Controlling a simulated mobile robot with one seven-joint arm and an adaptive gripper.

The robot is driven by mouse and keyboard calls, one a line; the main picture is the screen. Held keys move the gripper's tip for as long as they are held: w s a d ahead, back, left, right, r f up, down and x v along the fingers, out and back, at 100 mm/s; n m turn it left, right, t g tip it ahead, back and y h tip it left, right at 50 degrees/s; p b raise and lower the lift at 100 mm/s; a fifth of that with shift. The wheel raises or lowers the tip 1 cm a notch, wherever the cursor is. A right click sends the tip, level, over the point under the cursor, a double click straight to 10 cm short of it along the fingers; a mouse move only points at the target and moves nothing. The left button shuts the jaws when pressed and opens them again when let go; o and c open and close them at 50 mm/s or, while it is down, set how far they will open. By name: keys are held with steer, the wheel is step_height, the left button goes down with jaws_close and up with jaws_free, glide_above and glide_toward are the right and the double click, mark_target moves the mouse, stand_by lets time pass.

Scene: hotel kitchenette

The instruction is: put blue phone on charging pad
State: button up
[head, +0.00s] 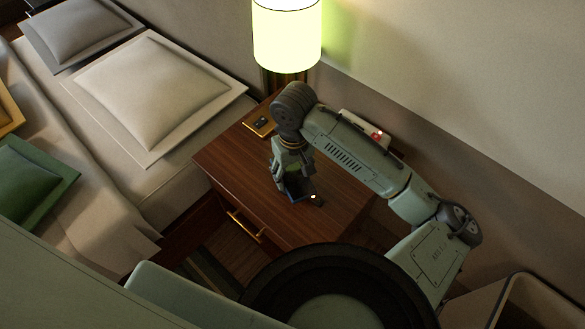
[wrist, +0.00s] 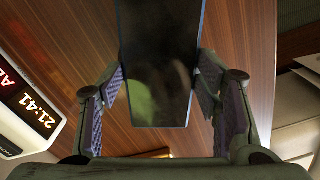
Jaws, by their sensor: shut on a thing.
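The blue phone (head: 297,188) is at my gripper (head: 291,176) in the head view, low over the front part of the wooden nightstand. In the wrist view the phone (wrist: 160,65) is a dark, glossy slab between the finger pads of my gripper (wrist: 162,85), which is shut on it. I cannot tell whether the phone touches the nightstand top. I cannot clearly make out a charging pad; a small dark item with a bright white spot (head: 315,198) shows at the phone's right end. My arm and gripper hide part of the top.
The nightstand (head: 232,158) carries a lit lamp (head: 287,38) at the back, a small wooden tray (head: 259,125) with a dark item, and a white clock (head: 352,123). The clock (wrist: 12,118) reads 21:41 in the wrist view. A bed with pillows (head: 150,92) stands left.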

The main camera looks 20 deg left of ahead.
steer(key=shift+s, duration=0.1)
steer(key=shift+f, duration=0.2)
steer(key=o, duration=1.3)
